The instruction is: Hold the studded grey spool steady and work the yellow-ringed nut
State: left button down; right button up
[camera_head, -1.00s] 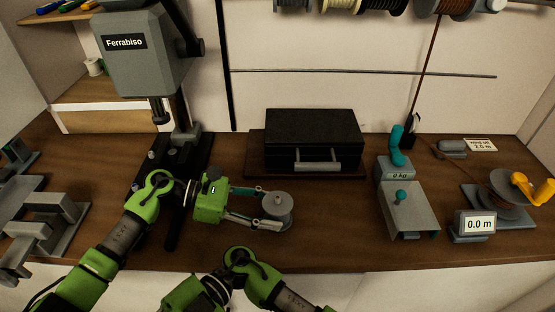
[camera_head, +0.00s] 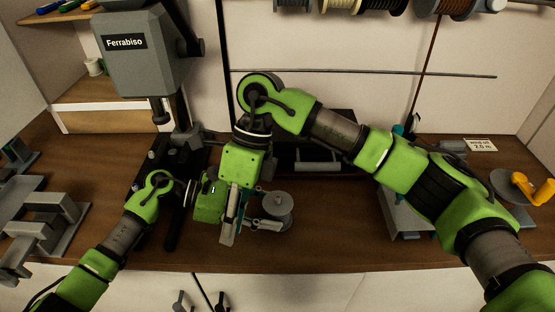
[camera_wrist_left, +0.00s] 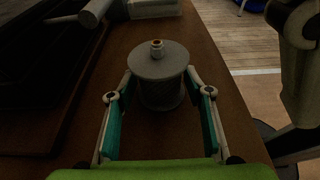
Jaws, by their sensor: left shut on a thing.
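The grey spool (camera_head: 277,203) stands on the wooden bench and also shows in the left wrist view (camera_wrist_left: 160,70). A small nut with a dull yellowish ring (camera_wrist_left: 157,47) sits on the stub at the middle of its top. My left gripper (camera_head: 272,212) comes in low from the left and is shut on the spool, one finger on each side (camera_wrist_left: 160,92). My right gripper (camera_head: 232,216) points down across the left gripper's body, left of the spool and apart from it. Its fingers are seen nearly edge-on, so their opening is unclear.
A black case (camera_head: 345,126) stands behind the spool, partly hidden by my right arm. A drill press labelled Ferrabiso (camera_head: 140,60) stands at the back left. Grey blocks (camera_head: 45,220) lie at the far left. A yellow crank (camera_head: 535,190) is at the right end. My right arm hides much of the bench's right side.

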jog(key=w+d+r+n+t+h, duration=0.1)
jog(key=w+d+r+n+t, duration=0.25)
jog(key=w+r, duration=0.2)
jog(key=r+h, duration=0.2)
send_over(277, 198)
jog(key=shift+m+t, duration=0.25)
jog(key=shift+t, duration=0.2)
notch_tip(277, 198, down, 9)
jog(key=shift+s+d+r, duration=0.1)
jog(key=shift+s, duration=0.05)
grip_shut()
jog(key=m, duration=2.1)
jog(key=shift+m, duration=0.4)
jog(key=m, duration=0.6)
jog(key=shift+s+m, duration=0.1)
jog(key=shift+m, duration=0.3)
jog(key=shift+c, duration=0.2)
grip_release()
jog(key=shift+s+d, duration=0.1)
jog(key=shift+w, duration=0.3)
